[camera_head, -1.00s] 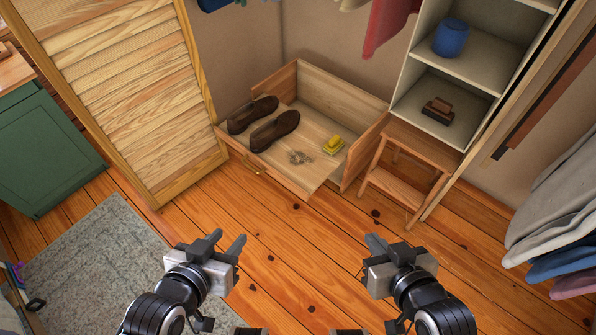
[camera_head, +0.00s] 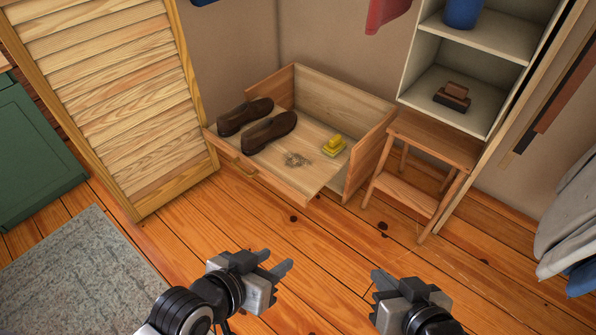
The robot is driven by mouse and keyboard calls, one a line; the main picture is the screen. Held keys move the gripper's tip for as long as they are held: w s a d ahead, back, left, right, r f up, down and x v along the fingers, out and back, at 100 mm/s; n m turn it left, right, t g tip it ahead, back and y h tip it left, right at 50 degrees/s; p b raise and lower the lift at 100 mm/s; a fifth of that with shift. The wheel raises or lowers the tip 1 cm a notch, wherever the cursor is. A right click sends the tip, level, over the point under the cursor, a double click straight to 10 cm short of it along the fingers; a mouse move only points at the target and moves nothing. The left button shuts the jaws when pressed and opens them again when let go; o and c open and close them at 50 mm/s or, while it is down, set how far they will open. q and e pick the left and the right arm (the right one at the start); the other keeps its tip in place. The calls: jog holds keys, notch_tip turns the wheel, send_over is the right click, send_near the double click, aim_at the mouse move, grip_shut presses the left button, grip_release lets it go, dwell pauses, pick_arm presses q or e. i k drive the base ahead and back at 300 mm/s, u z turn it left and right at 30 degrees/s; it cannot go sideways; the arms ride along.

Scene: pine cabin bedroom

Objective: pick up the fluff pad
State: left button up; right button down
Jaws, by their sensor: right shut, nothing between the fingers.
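The fluff pad (camera_head: 297,160) looks like a small, flat, grey-brown fuzzy patch. It lies on the floor of the open wooden drawer (camera_head: 250,178), near its front right part. My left gripper (camera_head: 276,262) is in front of the drawer, over the plank floor, with its two fingers apart and nothing between them. My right gripper (camera_head: 379,280) is further right, also over the floor, shut and empty. Both grippers are well apart from the fluff pad, which is fully in view.
Two brown shoes (camera_head: 268,132) lie left of the pad in the drawer, and a yellow object (camera_head: 334,145) lies to its right. A wooden stool (camera_head: 435,146) stands right of the drawer, beside white shelves (camera_head: 484,99). A louvred door (camera_head: 125,110) stands left. The plank floor in front is clear.

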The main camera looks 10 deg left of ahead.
aim_at(336, 145)
jog(key=u, duration=0.3)
jog(key=i, duration=0.75)
jog(key=z, duration=1)
jog(key=i, duration=0.5)
jog(key=z, duration=0.05)
